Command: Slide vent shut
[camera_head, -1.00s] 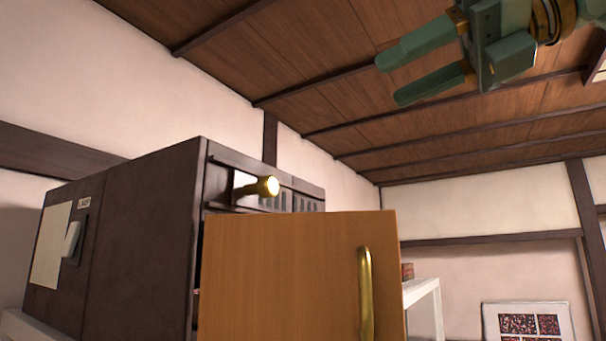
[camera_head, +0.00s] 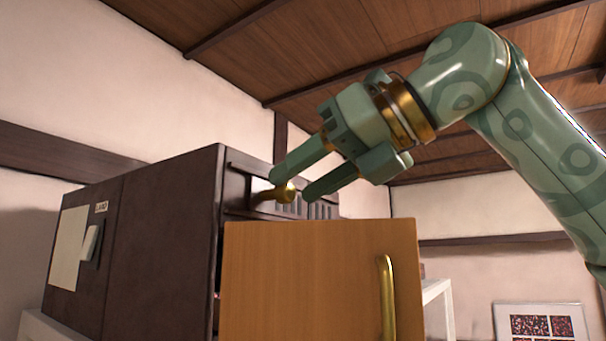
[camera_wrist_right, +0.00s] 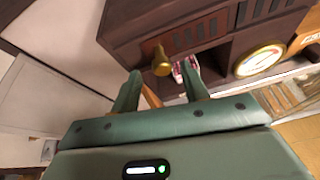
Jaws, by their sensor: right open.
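The vent is a strip of dark slots (camera_head: 318,210) along the upper front of a dark brown cabinet (camera_head: 165,235). A brass knob (camera_head: 284,193) sticks out at the left part of the strip, with a pale plate behind it. My right gripper (camera_head: 291,188) is open at the knob, one finger on each side of it in the head view. In the right wrist view the knob (camera_wrist_right: 161,63) shows between and just beyond the open fingertips, with slots (camera_wrist_right: 195,31) to its right. Whether a finger touches it, I cannot tell. My left gripper is not in view.
A wooden door (camera_head: 310,285) with a brass handle (camera_head: 387,300) stands open below the vent. A round gold-rimmed dial (camera_wrist_right: 260,60) shows in the right wrist view. A framed picture (camera_head: 540,322) hangs at the lower right.

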